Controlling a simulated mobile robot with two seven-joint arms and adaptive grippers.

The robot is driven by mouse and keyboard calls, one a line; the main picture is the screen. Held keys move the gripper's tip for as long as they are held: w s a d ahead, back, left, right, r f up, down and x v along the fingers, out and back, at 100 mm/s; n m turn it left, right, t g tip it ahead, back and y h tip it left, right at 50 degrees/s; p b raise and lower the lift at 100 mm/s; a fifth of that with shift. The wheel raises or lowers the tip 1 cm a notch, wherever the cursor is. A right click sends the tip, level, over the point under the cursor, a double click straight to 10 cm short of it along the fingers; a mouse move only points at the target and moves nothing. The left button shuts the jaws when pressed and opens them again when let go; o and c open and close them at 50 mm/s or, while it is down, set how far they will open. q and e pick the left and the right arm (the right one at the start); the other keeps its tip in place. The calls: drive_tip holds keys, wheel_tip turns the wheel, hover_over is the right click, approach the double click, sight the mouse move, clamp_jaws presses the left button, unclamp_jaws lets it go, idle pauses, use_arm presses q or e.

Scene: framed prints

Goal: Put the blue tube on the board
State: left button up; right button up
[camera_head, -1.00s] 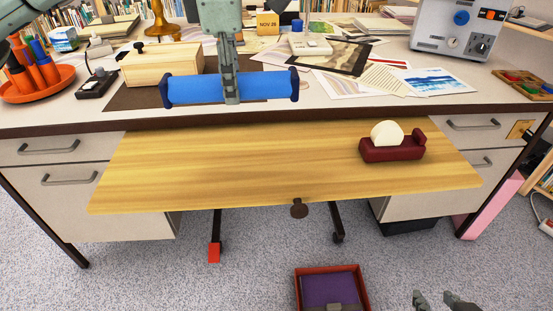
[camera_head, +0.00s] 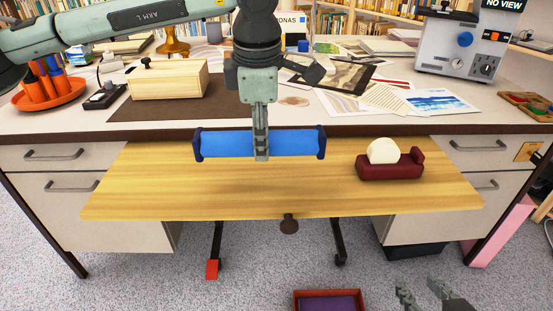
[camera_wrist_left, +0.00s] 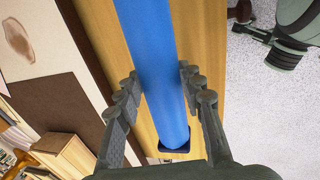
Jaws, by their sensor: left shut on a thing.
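The blue tube (camera_head: 290,143) has dark end caps and lies crosswise, level, in my left gripper (camera_head: 261,155). That gripper points down and its fingers are shut on the tube's middle. In the left wrist view the tube (camera_wrist_left: 152,50) runs between the two fingers. The board (camera_head: 200,195) is a yellow wooden leaf at the desk's front. The tube shows over its back edge in the head view; the gap beneath cannot be told. My right gripper (camera_head: 420,290) is at the bottom right, its fingers apart and empty, low over the floor.
A dark red tape dispenser (camera_head: 390,166) stands on the board's right part. The board's left and middle are clear. The desk (camera_head: 80,125) behind holds a wooden box (camera_head: 170,78), an orange tray (camera_head: 55,95) and papers. A red box (camera_head: 328,294) is on the floor.

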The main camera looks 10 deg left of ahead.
sight(277, 133)
use_arm(q)
drive_tip(key=shift+w+d+f, duration=0.35)
drive_tip(key=shift+d+f, duration=0.1)
drive_tip(key=shift+d, duration=0.15)
drive_tip(key=shift+w+d+f, duration=0.3)
drive_tip(key=shift+d+f, duration=0.1)
drive_tip(key=shift+d, duration=0.2)
drive_tip(key=shift+f, duration=2)
drive_tip(key=shift+f, duration=0.1)
drive_tip(key=o, duration=1.2)
drive_tip(key=shift+o, duration=0.2)
use_arm(e)
drive_tip(key=shift+w+a+r+t+y, duration=0.3)
drive_tip(key=shift+w+a+r+t, duration=0.1)
drive_tip(key=shift+a+r+t, duration=0.2)
drive_tip(key=shift+d, duration=0.1)
